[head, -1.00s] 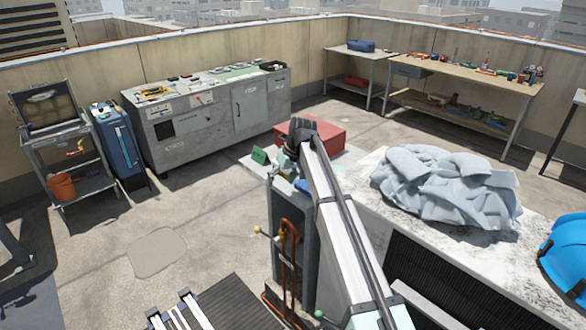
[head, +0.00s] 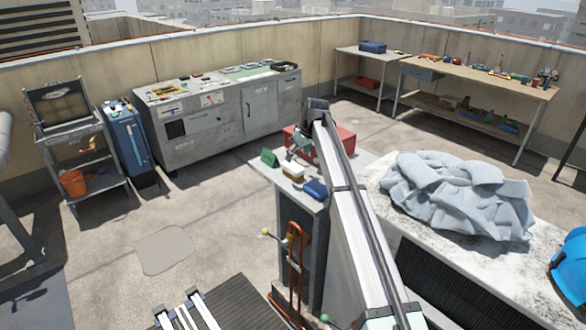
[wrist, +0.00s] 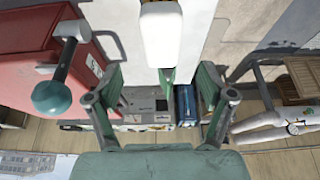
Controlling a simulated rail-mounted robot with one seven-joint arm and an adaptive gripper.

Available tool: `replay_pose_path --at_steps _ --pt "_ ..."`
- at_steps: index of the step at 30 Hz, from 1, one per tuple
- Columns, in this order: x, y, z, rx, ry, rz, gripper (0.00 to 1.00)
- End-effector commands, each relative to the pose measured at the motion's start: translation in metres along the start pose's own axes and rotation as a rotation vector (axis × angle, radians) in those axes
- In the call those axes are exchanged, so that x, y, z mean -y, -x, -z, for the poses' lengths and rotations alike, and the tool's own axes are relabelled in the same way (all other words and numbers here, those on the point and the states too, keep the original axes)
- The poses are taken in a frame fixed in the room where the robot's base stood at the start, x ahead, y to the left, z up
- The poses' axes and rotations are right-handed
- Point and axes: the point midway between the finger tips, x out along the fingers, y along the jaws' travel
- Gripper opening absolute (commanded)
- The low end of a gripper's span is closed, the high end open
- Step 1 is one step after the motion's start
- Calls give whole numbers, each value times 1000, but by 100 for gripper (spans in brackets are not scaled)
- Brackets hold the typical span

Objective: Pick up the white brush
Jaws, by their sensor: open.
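The white brush (head: 292,173), a small white block with a yellowish underside, lies on the grey top of a narrow cabinet (head: 322,200) in the head view. A green block (head: 270,158) is to its left and a blue block (head: 315,189) to its right. My gripper (head: 299,149) is just behind and above the brush in the picture, open and empty. In the wrist view the white brush (wrist: 162,36) shows at top centre, beyond and between the spread greenish fingers (wrist: 160,85).
A red box (head: 335,145) stands close behind my gripper and fills the left of the wrist view. Grey-blue cloth (head: 460,195) is heaped on the unit at right. A pipe with a yellow knob (head: 266,232) is at the cabinet's front. Floor at left is open.

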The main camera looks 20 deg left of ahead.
Motion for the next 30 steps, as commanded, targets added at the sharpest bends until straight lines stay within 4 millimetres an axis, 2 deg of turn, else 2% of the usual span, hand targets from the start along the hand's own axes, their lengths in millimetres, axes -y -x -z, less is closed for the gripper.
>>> replay_pose_path --at_steps 4,14,22,30 --pt "0 -16 0 1 0 0 81" --pt "1 -33 1 1 -1 0 81" --pt "2 -69 1 1 -1 0 81" --pt "3 -74 0 -1 -1 -1 81"
